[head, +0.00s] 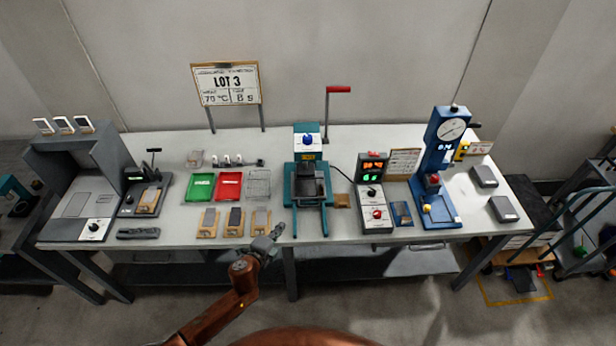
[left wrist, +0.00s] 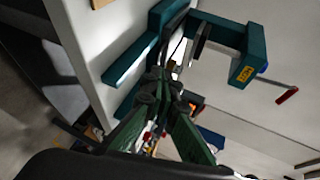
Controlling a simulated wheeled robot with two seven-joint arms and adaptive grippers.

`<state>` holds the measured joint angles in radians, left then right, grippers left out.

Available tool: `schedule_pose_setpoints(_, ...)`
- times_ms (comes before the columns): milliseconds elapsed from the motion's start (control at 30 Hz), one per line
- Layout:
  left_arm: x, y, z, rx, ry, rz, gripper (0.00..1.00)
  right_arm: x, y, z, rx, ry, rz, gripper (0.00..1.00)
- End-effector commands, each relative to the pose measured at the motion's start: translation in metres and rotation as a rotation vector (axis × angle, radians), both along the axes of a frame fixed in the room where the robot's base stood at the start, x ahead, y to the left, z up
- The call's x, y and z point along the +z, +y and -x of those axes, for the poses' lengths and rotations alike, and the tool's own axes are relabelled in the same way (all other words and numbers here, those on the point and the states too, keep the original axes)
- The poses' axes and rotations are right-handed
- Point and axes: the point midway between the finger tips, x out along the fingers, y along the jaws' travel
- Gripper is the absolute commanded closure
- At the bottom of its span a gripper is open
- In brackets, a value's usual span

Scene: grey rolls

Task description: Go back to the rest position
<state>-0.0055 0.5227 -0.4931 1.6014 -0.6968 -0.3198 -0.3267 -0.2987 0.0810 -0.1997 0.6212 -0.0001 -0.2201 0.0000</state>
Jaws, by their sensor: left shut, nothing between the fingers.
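My left gripper (head: 274,236) is at the front edge of the workbench (head: 330,243) in the head view, just left of the teal press (head: 308,185). It is shut with nothing held. In the left wrist view its dark green fingers (left wrist: 160,92) come together in front of the teal press (left wrist: 243,62), whose frame and red-handled lever fill the upper right. My left arm (head: 225,303) reaches up from the bottom of the head view. My right gripper does not show in either view.
Phone-like pieces on wooden holders (head: 234,222) lie just left of my left gripper. Behind them are a green tray (head: 199,187) and a red tray (head: 228,185). A control box (head: 374,200) and a blue dial press (head: 437,175) stand right. The floor before the bench is clear.

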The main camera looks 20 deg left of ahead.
Motion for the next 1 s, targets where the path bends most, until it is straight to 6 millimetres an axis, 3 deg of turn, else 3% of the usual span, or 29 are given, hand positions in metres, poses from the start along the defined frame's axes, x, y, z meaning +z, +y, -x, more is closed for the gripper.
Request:
schedule_pose_setpoints(233, 0.001, 0.003, 0.004, 0.032, 0.009, 0.029, 1.00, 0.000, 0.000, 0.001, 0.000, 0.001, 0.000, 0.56)
schedule_pose_setpoints(367, 0.003, 0.024, 0.030, 0.209, 0.064, 0.181, 1.00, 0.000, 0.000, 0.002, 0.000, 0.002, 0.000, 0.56)
schedule_pose_setpoints(467, -0.002, 0.053, 0.075, 0.443, 0.158, 0.379, 1.00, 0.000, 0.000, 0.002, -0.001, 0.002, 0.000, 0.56)
schedule_pose_setpoints(600, -0.017, 0.083, 0.160, 0.766, 0.331, 0.639, 1.00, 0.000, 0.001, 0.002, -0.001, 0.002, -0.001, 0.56)
schedule_pose_setpoints(800, -0.025, 0.091, 0.244, 1.017, 0.503, 0.830, 1.00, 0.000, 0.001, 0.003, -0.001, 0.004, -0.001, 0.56)
schedule_pose_setpoints(1000, -0.024, 0.087, 0.302, 1.160, 0.619, 0.935, 1.00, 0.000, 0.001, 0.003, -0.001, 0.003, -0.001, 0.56)
